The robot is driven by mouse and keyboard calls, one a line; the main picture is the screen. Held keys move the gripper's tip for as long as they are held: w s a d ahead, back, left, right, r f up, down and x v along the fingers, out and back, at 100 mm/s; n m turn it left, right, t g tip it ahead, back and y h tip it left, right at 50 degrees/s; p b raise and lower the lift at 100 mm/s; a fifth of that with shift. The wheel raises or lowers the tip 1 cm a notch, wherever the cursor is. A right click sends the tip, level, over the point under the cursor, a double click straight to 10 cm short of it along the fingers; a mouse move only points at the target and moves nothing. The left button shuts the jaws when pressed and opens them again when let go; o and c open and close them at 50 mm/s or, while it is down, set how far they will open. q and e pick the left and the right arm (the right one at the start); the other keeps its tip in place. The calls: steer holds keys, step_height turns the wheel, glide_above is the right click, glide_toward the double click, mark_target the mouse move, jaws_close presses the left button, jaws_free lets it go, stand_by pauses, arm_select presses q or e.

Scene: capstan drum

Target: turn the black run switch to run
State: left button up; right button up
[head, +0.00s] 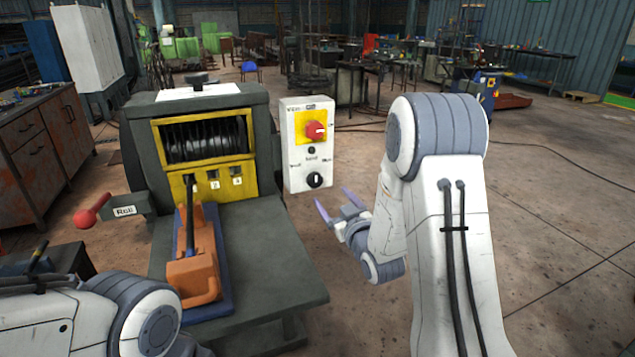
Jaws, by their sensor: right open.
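The black run switch (315,180) is a round knob low on a pale control box (296,160), to the right of the drum machine. A light pointer mark on it looks roughly upright; the small labels above it are too blurred to read surely. My right gripper (332,199) is open and empty, just below and to the right of the box. Its purple fingers point toward the box and appear apart from the switch. My left arm shows at the lower left, but its gripper is not in view.
Above the run switch, the box carries a red rotary switch (316,131) on a yellow plate. The machine has a yellow frame (208,130), an orange block (193,275) with a black lever, and a red-knobbed handle (88,216) at left. Floor right of the box is open.

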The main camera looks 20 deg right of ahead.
mark_target(316, 183)
steer(key=w, duration=0.2)
steer(key=w+a, duration=0.1)
steer(key=w, duration=0.5)
steer(key=shift+w+a+p, duration=0.25)
steer(key=shift+p, duration=0.05)
